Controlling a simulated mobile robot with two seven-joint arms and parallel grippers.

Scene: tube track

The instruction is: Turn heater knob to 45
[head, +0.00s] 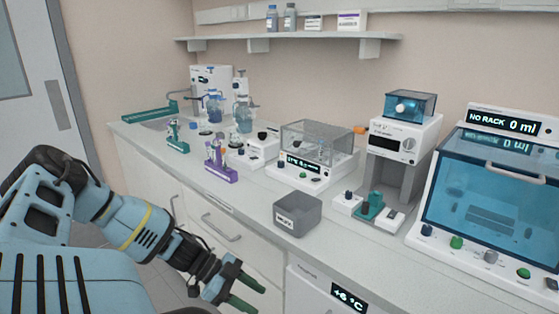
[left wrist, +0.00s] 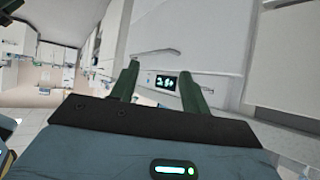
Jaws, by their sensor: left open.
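The device that looks like the heater (head: 318,146) has a clear box on top and stands on the counter in the middle of the head view. Its front shows a lit display (head: 304,165), too small to read surely. A dark knob (head: 281,162) sits left of the display, and a green knob (head: 302,176) is low on the front. I cannot tell which knob sets the heat. My left gripper (head: 257,297) is open and empty, in front of and below the counter edge, well away from the heater. Its fingers also show in the left wrist view (left wrist: 158,75). My right gripper is not in view.
A purple tube rack (head: 220,165) is to the left, and a machine with a green holder (head: 373,206) is to the right. The fridge display (head: 349,299) is below the counter.

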